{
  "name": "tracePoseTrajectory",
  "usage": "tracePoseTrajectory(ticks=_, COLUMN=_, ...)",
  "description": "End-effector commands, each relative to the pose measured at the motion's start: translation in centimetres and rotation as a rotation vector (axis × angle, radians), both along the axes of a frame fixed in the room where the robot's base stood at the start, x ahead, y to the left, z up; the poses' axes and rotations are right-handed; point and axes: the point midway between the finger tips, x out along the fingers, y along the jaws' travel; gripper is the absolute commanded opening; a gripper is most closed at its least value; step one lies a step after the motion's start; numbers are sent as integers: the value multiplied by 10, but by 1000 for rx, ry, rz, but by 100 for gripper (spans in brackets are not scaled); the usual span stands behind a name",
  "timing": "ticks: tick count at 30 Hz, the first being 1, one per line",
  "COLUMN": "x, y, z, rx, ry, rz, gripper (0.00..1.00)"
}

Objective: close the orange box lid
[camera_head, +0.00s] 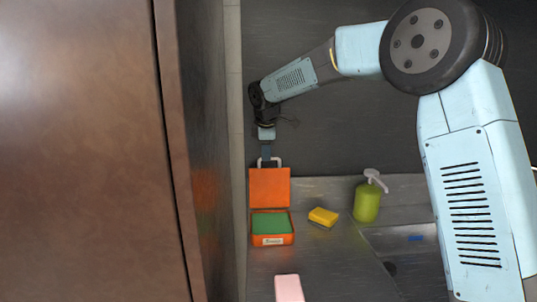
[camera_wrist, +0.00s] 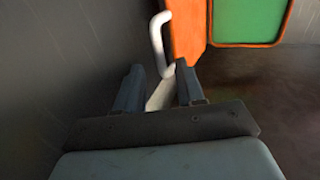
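The orange box (camera_head: 273,240) stands on the counter beside the wall, with green filling its inside. Its orange lid (camera_head: 269,189) is raised open on the far side, with a pale handle (camera_head: 277,161) at its outer edge. My gripper (camera_head: 266,153) is at that handle, beyond the lid. In the wrist view, my gripper (camera_wrist: 159,66) has its fingers apart, with the white handle (camera_wrist: 158,38) just ahead of and partly between the tips. Contact with the handle cannot be told. The orange lid (camera_wrist: 188,28) and green inside (camera_wrist: 248,20) show at the upper right.
A yellow sponge (camera_head: 323,216) and a green pump bottle (camera_head: 367,203) stand right of the box. A pink object (camera_head: 289,288) lies nearer the front. A sink (camera_head: 405,250) is at the right. A wall (camera_head: 212,150) runs close along the left.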

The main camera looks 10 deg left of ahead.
Motion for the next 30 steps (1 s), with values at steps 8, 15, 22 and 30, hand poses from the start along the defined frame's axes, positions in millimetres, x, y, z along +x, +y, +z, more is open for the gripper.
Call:
tracePoseTrajectory(ticks=8, x=6, y=2, z=-15, rx=0, ry=-1, rz=0, gripper=38)
tracePoseTrajectory(ticks=15, x=6, y=2, z=-15, rx=0, ry=-1, rz=0, gripper=38)
tracePoseTrajectory(ticks=22, x=6, y=2, z=-15, rx=0, ry=-1, rz=0, gripper=17)
tracePoseTrajectory(ticks=30, x=6, y=2, z=-15, rx=0, ry=-1, rz=0, gripper=0)
